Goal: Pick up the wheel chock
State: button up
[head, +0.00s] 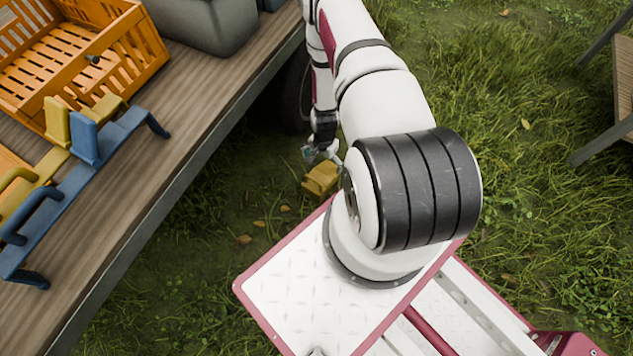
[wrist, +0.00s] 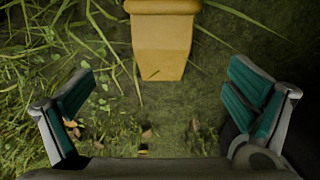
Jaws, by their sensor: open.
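The yellow wheel chock (head: 321,178) lies on the grass beside the wooden deck in the head view. In the wrist view the chock (wrist: 162,45) is at the top middle, its upper end cut off by the picture edge. My gripper (head: 318,153) is close to the chock in the head view, above its far end. In the wrist view my gripper (wrist: 160,100) is open, with its green-padded fingers wide apart and nothing between them. The chock lies beyond the fingertips, and I cannot tell the height gap.
A dark wheel (head: 297,95) stands under the deck edge near my gripper.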

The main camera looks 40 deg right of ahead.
aim_at(321, 176)
notch_tip(321, 176, down, 7)
jog(key=shift+f+b, duration=0.1)
jog(key=shift+b, duration=1.1)
jog(key=shift+w+a+f+b, duration=0.1)
jog(key=shift+f+b, duration=0.6)
jog(key=shift+f, duration=0.6)
jog(key=shift+a+f+b, duration=0.1)
jog(key=shift+f+b, duration=0.6)
jog(key=shift+f, duration=0.6)
jog(key=shift+r, duration=0.1)
jog(key=shift+c, duration=0.5)
jog(key=c, duration=1.7)
jog(key=shift+r, duration=0.15)
